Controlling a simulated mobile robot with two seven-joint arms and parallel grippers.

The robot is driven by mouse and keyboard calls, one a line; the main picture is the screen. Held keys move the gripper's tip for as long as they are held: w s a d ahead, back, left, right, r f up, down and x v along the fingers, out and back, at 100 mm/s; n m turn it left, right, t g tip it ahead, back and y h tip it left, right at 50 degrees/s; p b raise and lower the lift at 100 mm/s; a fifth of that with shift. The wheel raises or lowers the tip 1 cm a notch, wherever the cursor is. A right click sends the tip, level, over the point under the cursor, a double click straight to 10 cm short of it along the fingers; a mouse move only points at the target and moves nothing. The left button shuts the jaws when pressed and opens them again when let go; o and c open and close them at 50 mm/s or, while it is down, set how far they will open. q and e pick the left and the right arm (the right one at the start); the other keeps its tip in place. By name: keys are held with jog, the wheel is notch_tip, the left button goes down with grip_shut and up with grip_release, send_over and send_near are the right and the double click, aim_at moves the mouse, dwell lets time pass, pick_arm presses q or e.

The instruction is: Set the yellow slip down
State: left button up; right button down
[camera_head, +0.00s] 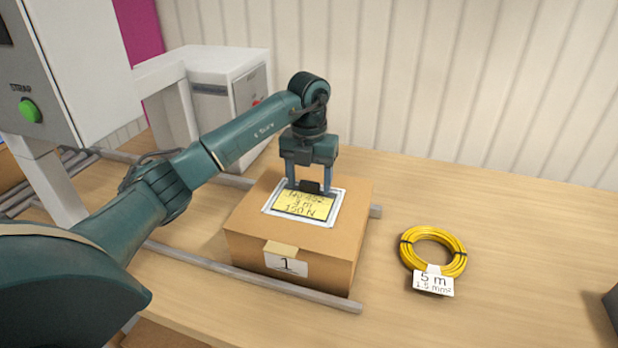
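The yellow slip (305,206), with handwritten-looking dark text, lies flat inside a white-edged frame (333,214) on top of a cardboard box (250,245). A small black block (310,187) sits at the slip's far edge. My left gripper (309,187) points down over that edge. Its two fingers stand apart on either side of the black block, with what looks like a gap at each side. Whether the fingertips touch the frame is hard to tell. My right gripper is not in view.
The box, labelled 1, sits across grey rails (255,284) on a wooden table (510,215). A yellow cable coil (434,251) with a 5 m tag lies to its right. A white machine (225,95) stands behind left. A dark object shows at the right edge.

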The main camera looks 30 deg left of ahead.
aim_at(309, 183)
pick_arm(q)
jog(key=shift+r, duration=0.45)
notch_tip(309, 183, up, 11)
jog(key=shift+r, duration=0.2)
dwell(0.4)
